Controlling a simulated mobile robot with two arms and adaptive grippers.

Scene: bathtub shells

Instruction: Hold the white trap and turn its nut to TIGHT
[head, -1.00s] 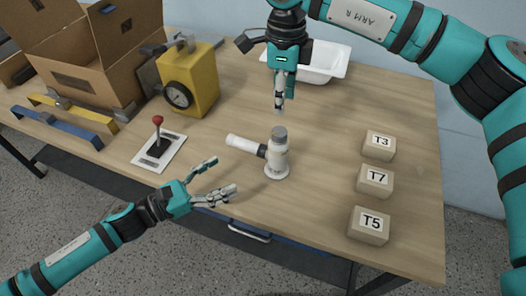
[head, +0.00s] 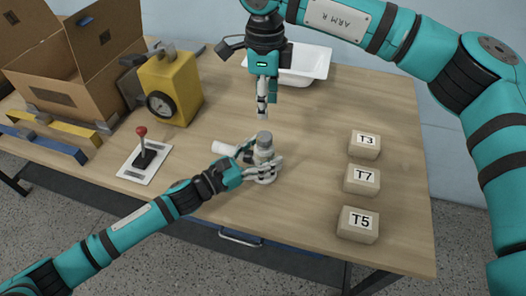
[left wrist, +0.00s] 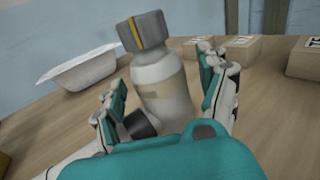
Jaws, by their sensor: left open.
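The white trap (head: 265,154) stands upright on the table, with a grey nut (head: 264,138) on top and a side pipe (head: 224,149) pointing left. In the left wrist view the nut (left wrist: 145,31) has a yellow stripe, and the trap's body (left wrist: 163,85) stands between my fingers. My left gripper (head: 263,166) is open around the lower body, one finger on each side. Gaps show beside the body in the wrist view. My right gripper (head: 262,108) points down, above and behind the nut, apart from it. Its fingers look edge-on, so their opening is unclear.
Blocks T3 (head: 365,146), T7 (head: 361,180) and T5 (head: 358,225) stand to the right. A red-knobbed lever (head: 142,148), a yellow gauge box (head: 178,88) and a cardboard box (head: 80,65) are left. A white basin (head: 305,66) is at the back. The table between trap and blocks is clear.

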